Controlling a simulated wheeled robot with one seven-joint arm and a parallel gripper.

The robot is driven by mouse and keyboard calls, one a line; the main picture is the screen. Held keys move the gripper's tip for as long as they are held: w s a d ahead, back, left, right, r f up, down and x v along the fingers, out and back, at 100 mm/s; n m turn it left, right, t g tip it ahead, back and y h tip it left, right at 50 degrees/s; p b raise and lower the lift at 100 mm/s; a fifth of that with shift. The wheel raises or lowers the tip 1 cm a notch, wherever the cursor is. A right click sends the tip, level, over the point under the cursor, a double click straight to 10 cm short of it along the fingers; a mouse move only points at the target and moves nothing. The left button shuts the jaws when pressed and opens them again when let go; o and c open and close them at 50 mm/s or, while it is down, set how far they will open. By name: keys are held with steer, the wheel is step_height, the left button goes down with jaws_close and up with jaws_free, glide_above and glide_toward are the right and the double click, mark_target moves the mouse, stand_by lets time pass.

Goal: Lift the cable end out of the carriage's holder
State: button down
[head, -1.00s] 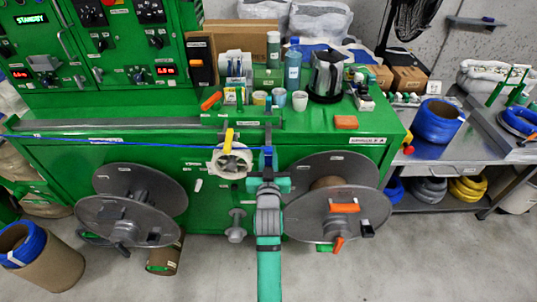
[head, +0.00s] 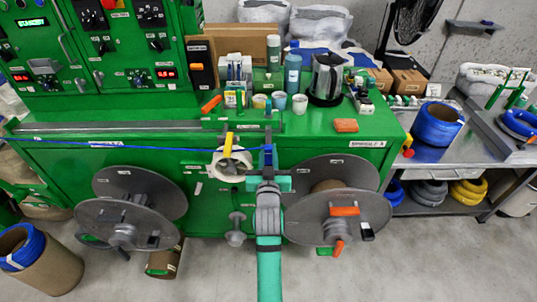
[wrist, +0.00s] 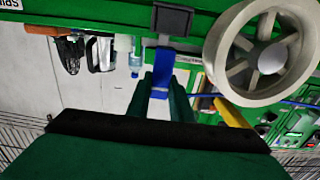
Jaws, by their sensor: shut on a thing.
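The blue cable (head: 150,148) runs from the left along the green machine's front, past the white wheel, to my gripper (head: 268,162). In the wrist view the cable (wrist: 225,97) meets the gap between my green fingers (wrist: 165,95). My gripper is shut on the cable end, which the fingers mostly hide. A blue upright piece (wrist: 165,65) under a dark block (wrist: 172,20) stands right at the fingertips. It looks like the carriage's holder, but I cannot tell whether the cable end is still touching it.
The white wheel (head: 229,167) with a yellow lever (head: 228,144) is close to the left of my gripper. Large grey reels (head: 340,217) flank my arm below. Cups, bottles and a kettle (head: 327,78) stand on the machine top behind.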

mark_target(268, 148)
steer(key=shift+r, duration=1.7)
